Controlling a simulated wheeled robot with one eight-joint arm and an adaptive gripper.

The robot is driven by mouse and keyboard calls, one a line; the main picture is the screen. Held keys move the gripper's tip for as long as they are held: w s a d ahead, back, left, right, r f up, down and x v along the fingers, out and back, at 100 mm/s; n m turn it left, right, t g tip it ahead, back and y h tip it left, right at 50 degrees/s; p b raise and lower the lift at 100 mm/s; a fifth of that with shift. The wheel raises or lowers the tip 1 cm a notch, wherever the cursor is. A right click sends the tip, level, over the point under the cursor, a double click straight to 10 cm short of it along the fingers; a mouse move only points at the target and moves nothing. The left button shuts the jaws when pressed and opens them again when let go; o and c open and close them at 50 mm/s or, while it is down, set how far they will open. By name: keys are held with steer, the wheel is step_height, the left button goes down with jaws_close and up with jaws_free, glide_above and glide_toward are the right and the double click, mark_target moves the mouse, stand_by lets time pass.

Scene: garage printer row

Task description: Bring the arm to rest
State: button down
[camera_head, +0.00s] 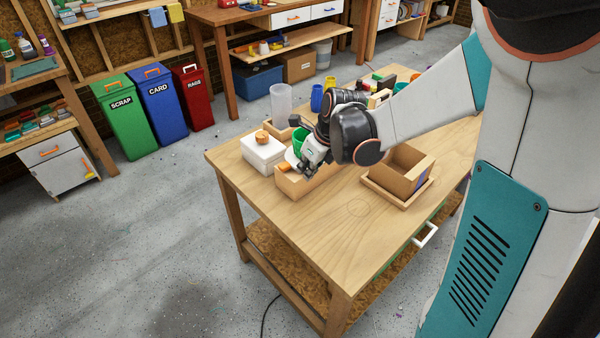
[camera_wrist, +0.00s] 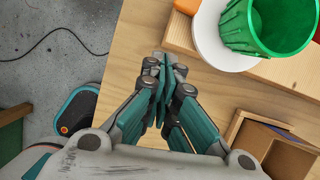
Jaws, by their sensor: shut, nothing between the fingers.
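My gripper (camera_head: 309,168) is above the wooden table (camera_head: 330,232), close to the front of a light wooden box (camera_head: 291,187). In the wrist view my gripper (camera_wrist: 163,68) has its fingers together and holds nothing. The table top (camera_wrist: 128,52) shows beneath it there. My arm reaches in from the right in the head view. A green cup (camera_wrist: 266,24) on a white round piece (camera_wrist: 212,42) lies just beyond the fingertips, to the right. How high the fingers are above the table is hard to tell.
A white box (camera_head: 263,152) stands left of my gripper. An open cardboard box (camera_head: 402,168) in a wooden tray (camera_head: 371,191) stands to the right. A clear cylinder (camera_head: 281,104) and several small things stand farther back. The table's front part is clear. A drawer handle (camera_head: 427,236) sticks out.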

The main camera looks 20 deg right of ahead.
steer(key=s+a+r+n+t, duration=0.1)
steer(key=s+r+n, duration=0.3)
steer(key=s+n, duration=0.3)
steer(key=s+a+r+n+t+h, duration=0.1)
steer(key=s+r+n, duration=0.4)
steer(key=n, duration=0.8)
steer(key=s+a+r+n+t+h+p, duration=0.1)
steer(key=s+r+n, duration=0.3)
steer(key=s+n, duration=0.5)
steer(key=shift+r+n, duration=0.4)
steer(key=shift+n, duration=0.3)
steer(key=shift+d, duration=0.2)
